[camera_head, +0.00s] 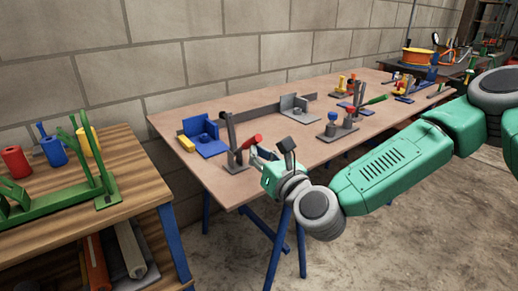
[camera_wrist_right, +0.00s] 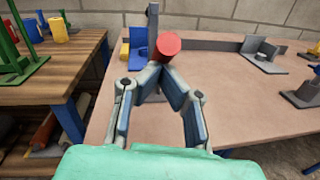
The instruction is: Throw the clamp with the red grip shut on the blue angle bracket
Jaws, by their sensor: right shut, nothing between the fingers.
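The blue angle bracket (camera_head: 208,147) stands at the left end of the table, and part of it shows in the wrist view (camera_wrist_right: 138,42). Beside it is the clamp, with a grey upright bar (camera_head: 231,130) and a red grip (camera_head: 250,142) slanting out to the right. In the wrist view the red grip (camera_wrist_right: 168,45) is just beyond my fingertips, its round end towards me. My right gripper (camera_head: 274,153) is shut and empty, close to the red grip. Whether it touches the grip I cannot tell. The clamp's foot is partly hidden. My left gripper is not in view.
A yellow block (camera_head: 186,143) sits beside the blue bracket. A grey bracket (camera_head: 293,104) and a grey clamp base (camera_head: 336,130) stand further right. A wooden bench (camera_head: 130,200) with a green frame is at left. A block wall runs behind.

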